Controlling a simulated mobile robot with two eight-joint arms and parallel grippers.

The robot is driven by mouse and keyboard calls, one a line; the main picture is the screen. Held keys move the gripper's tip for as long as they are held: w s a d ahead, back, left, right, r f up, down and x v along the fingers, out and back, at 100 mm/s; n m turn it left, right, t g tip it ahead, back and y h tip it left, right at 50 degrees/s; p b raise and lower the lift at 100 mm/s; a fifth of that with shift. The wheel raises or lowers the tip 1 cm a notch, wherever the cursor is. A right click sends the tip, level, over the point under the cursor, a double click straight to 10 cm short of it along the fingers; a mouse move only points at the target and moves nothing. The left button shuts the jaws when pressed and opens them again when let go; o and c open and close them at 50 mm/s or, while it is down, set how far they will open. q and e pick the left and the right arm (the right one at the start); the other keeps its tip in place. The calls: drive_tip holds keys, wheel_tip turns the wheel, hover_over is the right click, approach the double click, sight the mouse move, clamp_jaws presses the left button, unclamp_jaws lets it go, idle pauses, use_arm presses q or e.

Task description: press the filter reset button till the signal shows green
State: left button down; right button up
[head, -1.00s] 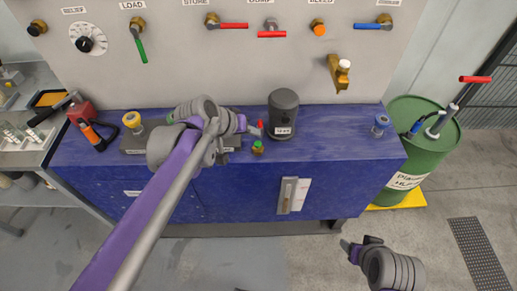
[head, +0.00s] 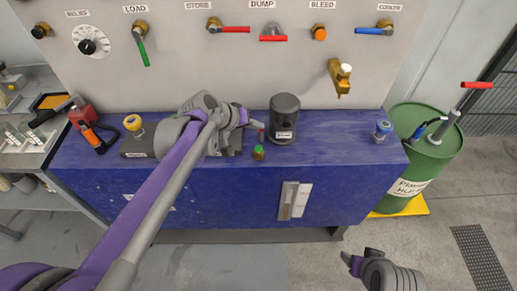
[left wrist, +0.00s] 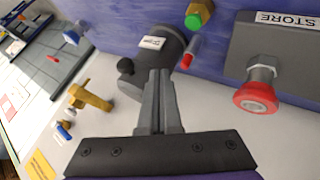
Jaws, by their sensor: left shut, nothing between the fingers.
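A dark filter canister (head: 284,118) with a white label stands on the blue bench; it also shows in the left wrist view (left wrist: 158,52). Just left of it is a small red post (head: 262,136), which shows in the left wrist view (left wrist: 188,58) too. In front is a brass fitting with a green top (head: 258,152), also in the left wrist view (left wrist: 199,14). I cannot tell which piece is the reset button. My left gripper (head: 260,126) is shut and empty beside the canister and red post; contact is unclear. My right gripper (head: 350,262) is low, in front of the bench.
A grey block with a red knob (left wrist: 256,98), labelled STORE, is near my left gripper. A wall panel with valves stands behind the bench (head: 340,160). A green drum (head: 425,150) stands right. A red and orange tool (head: 90,130) lies at the bench's left end.

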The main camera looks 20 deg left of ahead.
use_arm(q)
drive_tip(key=b, duration=0.4)
hover_over(256, 150)
wheel_tip(256, 150, down, 6)
drive_tip(key=shift+s+f, duration=0.1)
drive_tip(key=shift+f, duration=0.45)
drive_tip(key=shift+f, duration=0.15)
idle(1.2)
drive_tip(key=shift+f+b, duration=0.3)
drive_tip(key=shift+b, duration=0.05)
drive_tip(key=shift+f, duration=0.45)
idle(0.6)
drive_tip(key=shift+r, duration=0.15)
drive_tip(key=shift+r+p, duration=0.5)
drive_tip(key=shift+r, duration=0.25)
drive_tip(key=shift+r, duration=0.1)
